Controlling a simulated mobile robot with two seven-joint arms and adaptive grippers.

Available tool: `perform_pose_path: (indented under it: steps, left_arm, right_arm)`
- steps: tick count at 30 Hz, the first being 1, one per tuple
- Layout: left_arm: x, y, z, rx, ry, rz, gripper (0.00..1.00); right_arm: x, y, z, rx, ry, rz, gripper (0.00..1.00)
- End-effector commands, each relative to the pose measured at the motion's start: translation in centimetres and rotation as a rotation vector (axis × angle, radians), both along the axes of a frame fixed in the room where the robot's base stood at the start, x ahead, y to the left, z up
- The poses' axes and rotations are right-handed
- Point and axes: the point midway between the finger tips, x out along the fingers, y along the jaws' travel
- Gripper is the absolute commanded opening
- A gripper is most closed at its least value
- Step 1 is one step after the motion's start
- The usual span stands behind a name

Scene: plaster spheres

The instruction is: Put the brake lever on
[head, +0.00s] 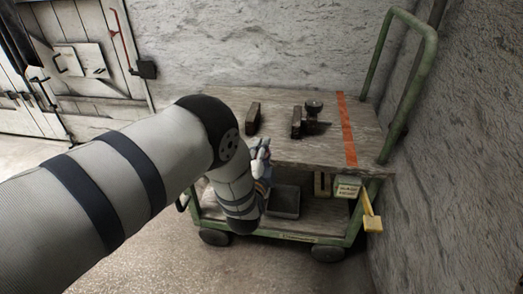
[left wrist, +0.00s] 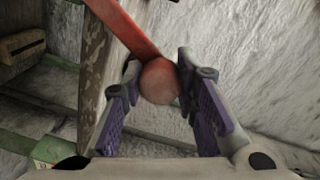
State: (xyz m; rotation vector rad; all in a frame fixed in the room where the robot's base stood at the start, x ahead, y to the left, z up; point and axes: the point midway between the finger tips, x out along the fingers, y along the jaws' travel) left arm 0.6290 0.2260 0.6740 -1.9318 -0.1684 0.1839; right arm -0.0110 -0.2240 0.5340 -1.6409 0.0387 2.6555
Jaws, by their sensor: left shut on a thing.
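The brake lever (left wrist: 130,32) shows in the left wrist view as a flat red bar ending in a round red knob (left wrist: 160,84). My left gripper (left wrist: 158,78) has its two purple-padded fingers on either side of the knob and is shut on it. The bar runs from the knob up and to the left. In the head view my left gripper (head: 262,152) is at the near left edge of the cart, partly behind my own arm. The lever cannot be made out there. My right gripper is not in view.
The cart has a wooden top (head: 361,150) with an orange stripe and a green handle (head: 432,60). A grey bin (head: 285,203) is below. A yellow piece (head: 372,222) hangs at right, near a rough wall.

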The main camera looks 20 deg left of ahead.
Motion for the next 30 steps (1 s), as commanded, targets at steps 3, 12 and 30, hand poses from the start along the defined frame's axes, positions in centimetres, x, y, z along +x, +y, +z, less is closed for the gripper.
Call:
perform_pose_path:
  steps: [3, 12, 30]
  left_arm:
    - [-0.1, 0.1, -0.3, 0.013, 0.008, 0.004, 0.00]
    - [-0.1, 0.1, -0.4, 0.015, 0.010, 0.003, 0.00]
    - [-2.2, -0.6, -0.2, 0.013, 0.011, -0.002, 0.48]
  right_arm:
    - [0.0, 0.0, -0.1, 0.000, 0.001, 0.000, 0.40]
    - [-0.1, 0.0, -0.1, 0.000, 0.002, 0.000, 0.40]
    - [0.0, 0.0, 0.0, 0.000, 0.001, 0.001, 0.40]
